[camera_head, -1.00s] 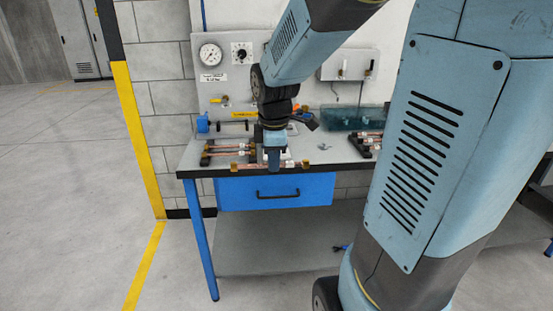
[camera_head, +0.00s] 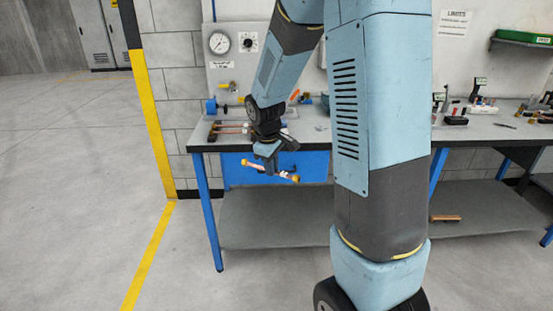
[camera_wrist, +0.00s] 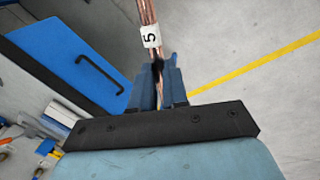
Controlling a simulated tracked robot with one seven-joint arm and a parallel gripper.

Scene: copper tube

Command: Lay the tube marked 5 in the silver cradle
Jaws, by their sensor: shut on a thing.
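My gripper (camera_head: 269,170) is shut on the copper tube marked 5 (camera_head: 286,176) and holds it in the air in front of the left bench. The tube tilts down to the right in the head view, with brass-coloured ends. In the wrist view the copper tube (camera_wrist: 147,12) runs up from between the fingers (camera_wrist: 160,88), and its white label shows a 5. I cannot make out the silver cradle in either view.
The left bench (camera_head: 222,142) carries more tubes on a dark rack (camera_head: 214,130); its blue drawer (camera_head: 232,171) is behind my gripper. The right bench (camera_head: 470,131) holds small stands and a black object (camera_head: 456,120). Open floor (camera_head: 80,200) lies left.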

